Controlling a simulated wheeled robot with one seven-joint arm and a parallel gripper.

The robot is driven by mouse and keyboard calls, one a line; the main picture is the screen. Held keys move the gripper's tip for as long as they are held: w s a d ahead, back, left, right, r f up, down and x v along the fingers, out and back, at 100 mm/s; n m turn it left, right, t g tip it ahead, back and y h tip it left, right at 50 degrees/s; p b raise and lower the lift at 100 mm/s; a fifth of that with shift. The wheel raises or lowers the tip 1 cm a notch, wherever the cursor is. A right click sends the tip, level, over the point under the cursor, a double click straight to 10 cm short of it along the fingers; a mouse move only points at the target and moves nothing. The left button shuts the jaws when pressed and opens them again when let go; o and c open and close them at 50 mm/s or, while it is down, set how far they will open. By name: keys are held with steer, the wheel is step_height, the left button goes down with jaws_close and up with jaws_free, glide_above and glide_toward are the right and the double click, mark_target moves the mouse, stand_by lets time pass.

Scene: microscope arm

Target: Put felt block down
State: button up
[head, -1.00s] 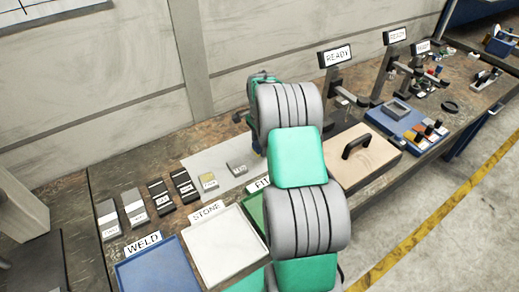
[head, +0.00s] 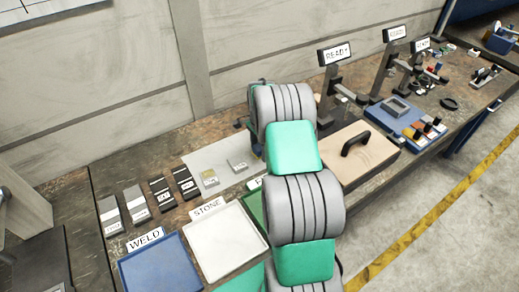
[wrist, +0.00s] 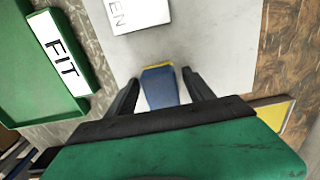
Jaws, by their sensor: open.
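A blue block with a yellow edge (wrist: 160,87), which I take to be the felt block, is between the fingers of my gripper (wrist: 160,80) in the wrist view. The fingers are open, with a gap visible on each side of the block. It is over or on the pale grey mat (wrist: 212,50); I cannot tell whether it touches the mat. In the head view my arm hides the gripper and most of the space around it. The mat (head: 196,163) shows to the left of the arm.
A white block lettered "EN" (wrist: 138,12) lies on the mat ahead of the fingers. The green FIT tray (wrist: 25,75) is to the left. In the head view, the STONE tray (head: 228,240), WELD tray (head: 160,270) and a handled wooden case (head: 345,170) stand near my arm.

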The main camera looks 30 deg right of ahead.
mark_target(259, 146)
step_height(259, 146, up, 12)
steer(key=b, duration=0.3)
steer(key=s+a+r+n, duration=0.3)
steer(key=a+r+n, duration=0.1)
steer(key=a+r, duration=0.25)
steer(key=s+a+r+n+t, duration=0.1)
steer(key=s+a+n+t, duration=0.2)
steer(key=s+a+n, duration=1.1)
steer(key=s+a, duration=0.2)
steer(key=s, duration=0.2)
steer(key=shift+s+t, duration=0.4)
steer(key=shift+c, duration=0.3)
